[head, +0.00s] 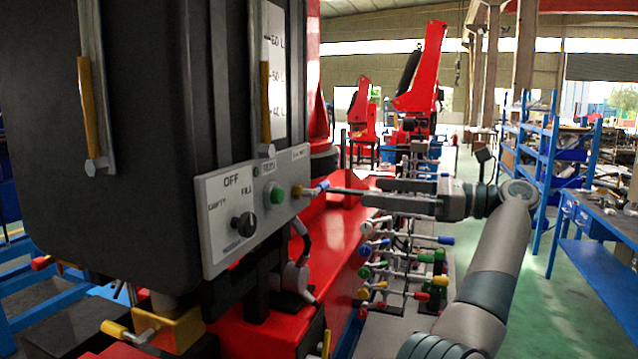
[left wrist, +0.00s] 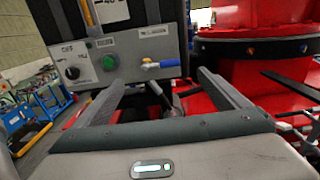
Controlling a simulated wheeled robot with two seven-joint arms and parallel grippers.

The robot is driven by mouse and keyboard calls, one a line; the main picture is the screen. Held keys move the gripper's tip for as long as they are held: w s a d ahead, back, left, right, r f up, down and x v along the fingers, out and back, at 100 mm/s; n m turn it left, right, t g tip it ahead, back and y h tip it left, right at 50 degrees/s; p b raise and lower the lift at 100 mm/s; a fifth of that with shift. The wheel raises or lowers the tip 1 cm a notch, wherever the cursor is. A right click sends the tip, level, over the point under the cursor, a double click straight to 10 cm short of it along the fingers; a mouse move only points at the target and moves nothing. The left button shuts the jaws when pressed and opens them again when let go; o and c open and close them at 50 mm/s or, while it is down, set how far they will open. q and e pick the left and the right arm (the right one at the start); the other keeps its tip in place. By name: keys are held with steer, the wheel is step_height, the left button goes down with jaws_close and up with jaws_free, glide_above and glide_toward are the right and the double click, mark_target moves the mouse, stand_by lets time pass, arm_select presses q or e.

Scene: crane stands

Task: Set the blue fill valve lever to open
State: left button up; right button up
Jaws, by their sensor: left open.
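The fill valve has a small brass body and a blue lever (left wrist: 163,64), on the grey control panel (left wrist: 110,62) in the left wrist view. The lever lies about level and points right there. In the head view the blue lever (head: 321,186) shows small at the panel's right end. My left gripper (head: 366,194) is to the right of the lever, pointing at it. In the left wrist view its fingers (left wrist: 160,82) are spread with nothing between them, and the lever shows beyond the tips, apart from them. My right gripper is in neither view.
The panel also bears a black OFF/FILL knob (head: 243,224) and a green button (head: 274,193). A large black tank (head: 140,110) stands above it. Several coloured levers (head: 405,265) stick out below my arm. Blue shelves (head: 545,150) stand at right.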

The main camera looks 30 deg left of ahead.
mark_target(322, 186)
arm_select(q)
steer(key=p+x, duration=0.5)
steer(key=x, duration=0.7)
steer(key=shift+s+a+r+p, duration=0.1)
steer(key=shift+s+a+p, duration=0.05)
steer(key=shift+a+p, duration=0.25)
steer(key=shift+s+a, duration=0.15)
steer(key=shift+a, duration=0.45)
